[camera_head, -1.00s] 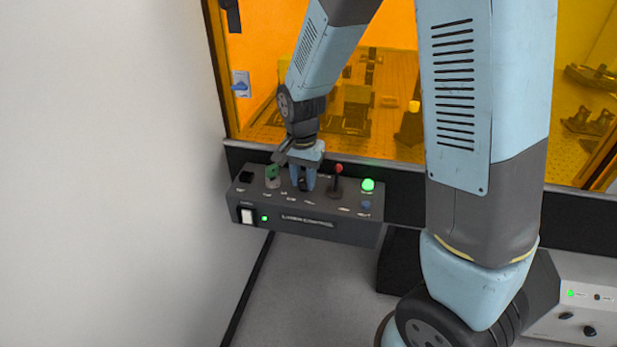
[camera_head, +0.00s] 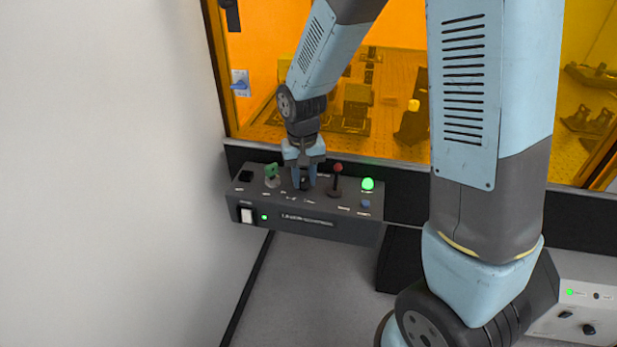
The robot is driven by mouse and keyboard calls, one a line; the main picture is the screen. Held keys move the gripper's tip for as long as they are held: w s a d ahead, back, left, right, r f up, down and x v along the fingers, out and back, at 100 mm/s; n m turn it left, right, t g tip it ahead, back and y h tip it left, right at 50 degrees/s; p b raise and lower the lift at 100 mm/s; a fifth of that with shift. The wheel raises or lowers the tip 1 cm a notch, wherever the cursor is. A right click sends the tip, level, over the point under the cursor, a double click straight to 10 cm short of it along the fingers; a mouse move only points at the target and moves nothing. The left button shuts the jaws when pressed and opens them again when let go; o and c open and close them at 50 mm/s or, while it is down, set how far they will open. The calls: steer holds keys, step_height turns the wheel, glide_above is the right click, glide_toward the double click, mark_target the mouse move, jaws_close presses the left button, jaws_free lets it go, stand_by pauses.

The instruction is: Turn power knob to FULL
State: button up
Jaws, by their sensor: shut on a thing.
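The power knob (camera_head: 304,184) is a small black knob on the top face of the dark grey laser control box (camera_head: 285,207), between a green key switch and a red-tipped lever. My gripper (camera_head: 304,182) points down over the box from behind, with its blue fingers on either side of the knob, shut on it. The fingers hide much of the knob. Small white labels sit on the box top around the knob, but they are too small to read, so I cannot tell its setting.
The green key switch (camera_head: 271,171) is close to the left of my gripper. The red-tipped lever (camera_head: 338,176) stands close to the right, with a lit green lamp (camera_head: 368,184) and blue button (camera_head: 366,204) beyond. An orange window (camera_head: 400,100) rises behind the box.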

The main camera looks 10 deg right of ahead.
mark_target(303, 180)
steer(key=n, duration=0.4)
steer(key=shift+s+d+f, duration=0.1)
steer(key=shift+s, duration=0.05)
steer(key=shift+n, duration=1.6)
steer(key=o, duration=1.1)
steer(key=shift+c, duration=0.2)
steer(key=shift+r, duration=0.7)
step_height(303, 180, up, 12)
steer(key=shift+a+r, duration=0.2)
steer(key=shift+r, duration=0.05)
